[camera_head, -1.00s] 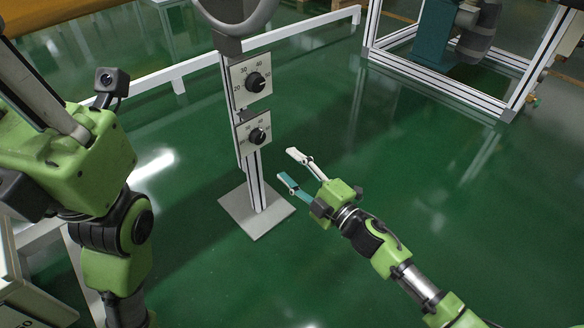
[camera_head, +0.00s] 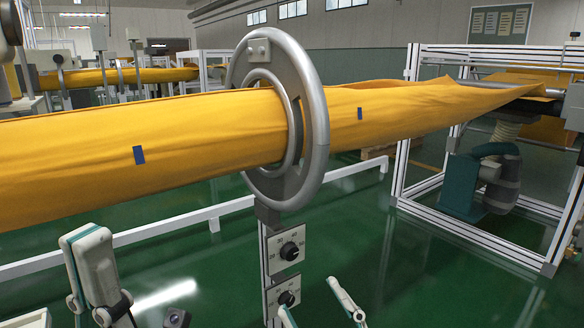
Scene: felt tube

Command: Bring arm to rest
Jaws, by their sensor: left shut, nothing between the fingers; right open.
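My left gripper (camera_head: 90,270) is at the lower left, with pale fingers edged in teal, shut together with nothing between them. It points up, below the yellow felt tube (camera_head: 200,135) and apart from it in the picture. My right gripper (camera_head: 310,300) is at the bottom, just right of the dial stand. Its pale finger and teal finger are spread apart and empty. Both arms lie mostly below the picture's edge.
The felt tube runs through a grey ring (camera_head: 318,130) on a post with two dial plates (camera_head: 288,250). A white rail (camera_head: 150,234) crosses behind. An aluminium frame (camera_head: 480,244) with a teal machine (camera_head: 462,185) stands at right. Green floor is open between post and frame.

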